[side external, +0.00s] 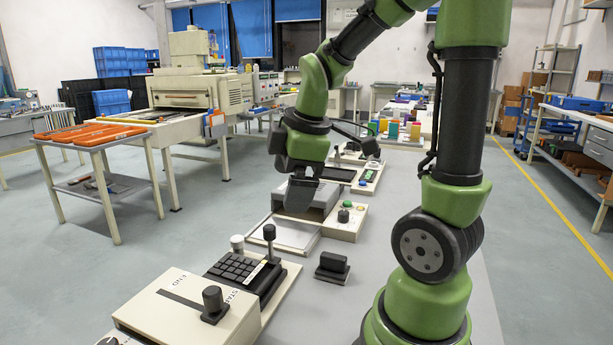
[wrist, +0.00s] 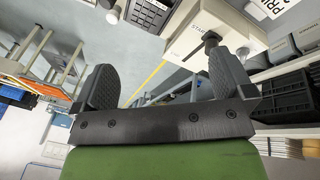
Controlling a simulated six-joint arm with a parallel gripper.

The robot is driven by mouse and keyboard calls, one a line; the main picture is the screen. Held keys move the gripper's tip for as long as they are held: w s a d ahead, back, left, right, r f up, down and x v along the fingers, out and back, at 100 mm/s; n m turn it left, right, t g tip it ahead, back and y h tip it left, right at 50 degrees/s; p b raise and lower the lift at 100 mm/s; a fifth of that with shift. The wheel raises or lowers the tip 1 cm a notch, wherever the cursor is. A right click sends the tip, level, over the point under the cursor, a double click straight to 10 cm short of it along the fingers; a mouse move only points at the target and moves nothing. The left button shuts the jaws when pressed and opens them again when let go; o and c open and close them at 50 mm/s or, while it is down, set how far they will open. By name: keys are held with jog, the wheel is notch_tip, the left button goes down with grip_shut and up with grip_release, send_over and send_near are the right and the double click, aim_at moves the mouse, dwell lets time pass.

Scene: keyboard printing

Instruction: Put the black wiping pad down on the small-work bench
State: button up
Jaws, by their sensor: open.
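The black wiping pad (side external: 332,266), a small dark block on a flat base, sits upright on the grey bench (side external: 375,225) in the side external view. It is right of the black keyboard and clear of other things. My gripper (side external: 300,194) hangs above the bench behind the pad, over the grey-lidded press, apart from the pad. In the wrist view my gripper (wrist: 166,82) shows two spread dark fingers with nothing between them. I cannot make out the pad in the wrist view.
A black keyboard (side external: 240,272) sits in a cream fixture, with a cream printed box (side external: 185,310) and black knob in front. A black-knobbed lever (side external: 269,240) stands upright beside it. The grey press (side external: 312,198) is below my gripper. Bare bench surrounds the pad.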

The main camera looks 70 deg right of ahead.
jog(key=s+a+r+m+t+y, duration=0.1)
jog(key=s+a+r+m, duration=0.2)
jog(key=a+m, duration=0.2)
jog(key=s+a+r+m+t+y, duration=0.1)
jog(key=s+a+r+m+t, duration=0.1)
jog(key=s+a+m, duration=0.2)
jog(key=a+m, duration=0.2)
jog(key=a, duration=0.1)
jog(key=shift+r+t+y, duration=0.3)
jog(key=shift+r+y, duration=0.1)
